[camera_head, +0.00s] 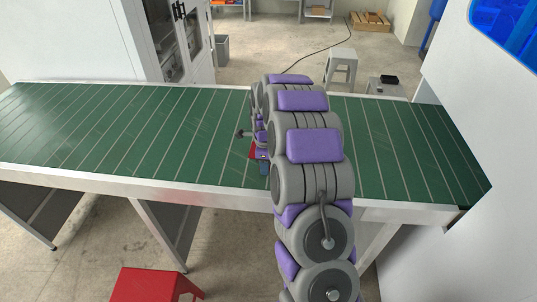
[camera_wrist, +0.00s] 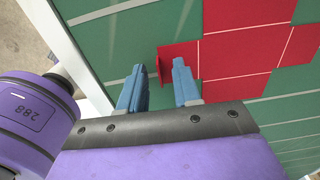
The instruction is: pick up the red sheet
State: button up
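The red sheet (camera_wrist: 243,55) lies on the green slatted table in the wrist view, spread out in several joined rectangular panels with pale lines across it. One panel at its left end (camera_wrist: 188,56) is partly behind my right fingertip and looks tilted up from the rest. My gripper (camera_wrist: 158,66) is open, its two blue fingers apart, with the tips near this end panel. I cannot tell whether they touch it. In the head view my arm hides most of the sheet, and only a small red bit (camera_head: 252,150) shows beside my gripper (camera_head: 263,160).
The long green table (camera_head: 130,130) has a pale metal rim and is clear on the left. A red stool (camera_head: 148,285) stands on the floor in front. A white cabinet (camera_head: 200,45), a grey bin (camera_head: 222,49) and grey stools (camera_head: 341,66) stand behind.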

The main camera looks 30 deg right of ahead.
jog(key=shift+d, duration=0.3)
jog(key=shift+c, duration=0.7)
jog(key=shift+a+r, duration=0.1)
jog(key=shift+a, duration=0.4)
grip_shut()
jog(key=shift+d, duration=0.3)
